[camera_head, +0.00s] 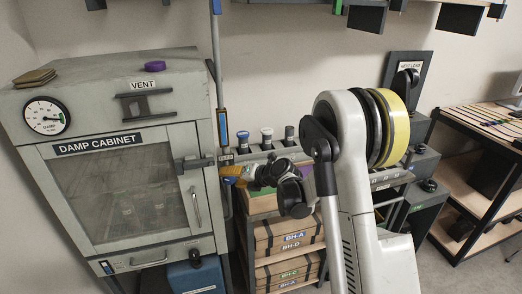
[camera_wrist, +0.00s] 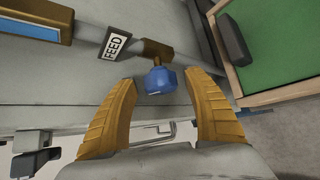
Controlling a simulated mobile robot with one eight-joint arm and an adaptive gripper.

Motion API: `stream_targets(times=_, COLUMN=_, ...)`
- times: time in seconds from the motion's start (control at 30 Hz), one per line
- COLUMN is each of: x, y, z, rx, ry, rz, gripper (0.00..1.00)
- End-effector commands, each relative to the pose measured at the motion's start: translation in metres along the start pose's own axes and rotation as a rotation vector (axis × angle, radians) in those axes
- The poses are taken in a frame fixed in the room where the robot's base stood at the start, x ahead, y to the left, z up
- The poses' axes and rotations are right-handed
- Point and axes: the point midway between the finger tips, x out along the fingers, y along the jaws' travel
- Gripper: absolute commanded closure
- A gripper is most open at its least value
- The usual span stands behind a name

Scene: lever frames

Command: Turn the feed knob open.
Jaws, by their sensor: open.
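The feed knob (camera_wrist: 161,81) is blue and sits on a short brown valve stem beside a white FEED label (camera_wrist: 115,44) in the wrist view. My gripper (camera_wrist: 161,84) is open, with one yellow finger on each side of the knob. A gap shows between each fingertip and the knob, so I see no contact. How deep the knob lies between the fingers is hard to tell. In the head view my gripper (camera_head: 231,174) is at the vertical pipe (camera_head: 216,65) right of the damp cabinet, and the knob is hidden there.
The damp cabinet (camera_head: 120,190) with its door handle (camera_head: 196,207) stands close on the left. A shelf with labelled boxes (camera_head: 290,238) is below and right of my gripper. Several capped knobs (camera_head: 243,138) line the shelf top. A green-topped tray (camera_wrist: 282,38) is at right in the wrist view.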

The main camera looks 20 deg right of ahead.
Motion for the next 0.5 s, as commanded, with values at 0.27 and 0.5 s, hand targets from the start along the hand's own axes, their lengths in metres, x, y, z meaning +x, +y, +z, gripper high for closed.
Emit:
stream_targets(times=0.27, x=0.003, y=-0.011, z=-0.002, rx=0.245, ry=-0.003, rz=0.244, gripper=0.37)
stream_targets(times=0.5, x=-0.017, y=-0.015, z=-0.001, rx=0.439, ry=-0.004, rz=0.437, gripper=0.37)
